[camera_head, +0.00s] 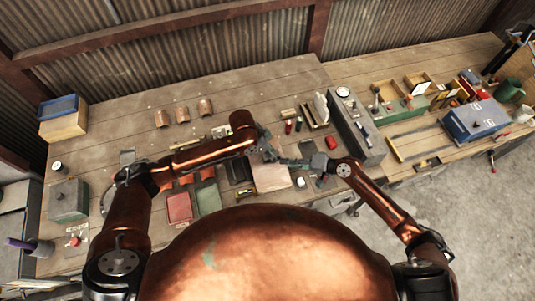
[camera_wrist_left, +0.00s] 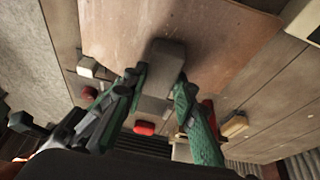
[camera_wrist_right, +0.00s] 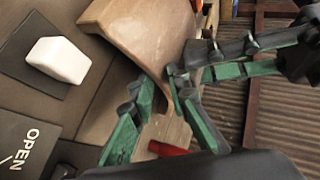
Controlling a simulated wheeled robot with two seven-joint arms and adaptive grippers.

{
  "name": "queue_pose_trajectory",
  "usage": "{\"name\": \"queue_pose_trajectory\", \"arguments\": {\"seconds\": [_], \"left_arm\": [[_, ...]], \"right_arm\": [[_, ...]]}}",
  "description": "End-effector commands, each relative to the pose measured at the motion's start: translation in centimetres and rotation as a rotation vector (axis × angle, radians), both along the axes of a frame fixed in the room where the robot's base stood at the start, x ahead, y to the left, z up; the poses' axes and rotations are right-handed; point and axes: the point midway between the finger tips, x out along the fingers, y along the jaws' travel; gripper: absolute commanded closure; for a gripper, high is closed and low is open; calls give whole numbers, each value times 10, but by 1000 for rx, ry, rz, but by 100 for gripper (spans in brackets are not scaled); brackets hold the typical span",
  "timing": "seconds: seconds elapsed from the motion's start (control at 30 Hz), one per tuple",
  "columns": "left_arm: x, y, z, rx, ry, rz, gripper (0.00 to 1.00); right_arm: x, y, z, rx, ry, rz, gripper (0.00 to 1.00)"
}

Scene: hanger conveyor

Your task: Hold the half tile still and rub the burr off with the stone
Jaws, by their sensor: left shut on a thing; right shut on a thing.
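The half tile (camera_head: 270,180) is a curved, pinkish-tan piece on the bench in front of me. It fills the top of the left wrist view (camera_wrist_left: 120,30) and the right wrist view (camera_wrist_right: 160,25). My left gripper (camera_head: 268,153) is shut on a grey block-like stone (camera_wrist_left: 165,65), whose end overlaps the tile near its edge; I cannot tell whether they touch. My right gripper (camera_head: 285,160) is shut on the tile's edge, with its fingertips (camera_wrist_right: 165,85) either side of a corner. I cannot make out the burr.
A white block (camera_wrist_right: 58,60) lies beside the tile, near a dark mat marked OPEN (camera_wrist_right: 25,140). Red and green pads (camera_head: 180,207) lie left of the tile. Several curved tiles (camera_head: 183,114) stand at the back. A grey box-like unit (camera_head: 355,125) stands to the right.

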Motion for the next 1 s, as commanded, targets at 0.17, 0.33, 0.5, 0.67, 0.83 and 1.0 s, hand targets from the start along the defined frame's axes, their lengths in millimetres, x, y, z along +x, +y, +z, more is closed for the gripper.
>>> {"name": "queue_pose_trajectory", "arguments": {"seconds": [0.17, 0.33, 0.5, 0.67, 0.83, 1.0], "left_arm": [[2, -19, 1, -14, -1, -4, 100], [1, -21, 0, -16, 1, -6, 100], [0, -21, 1, -16, 3, -8, 100], [0, -21, 10, -15, 4, -9, 100], [1, -20, 26, -14, 2, -8, 100], [2, -19, 42, -12, 0, -6, 100]], "right_arm": [[-3, 1, -3, -2, 5, 5, 100], [-3, 2, -3, -1, 6, 6, 100], [-2, 1, -3, -2, 4, 4, 100], [-1, 0, -3, -4, 3, 1, 100], [0, -1, -3, -4, 2, -1, 100], [0, -2, -3, -4, 2, -1, 100]]}}
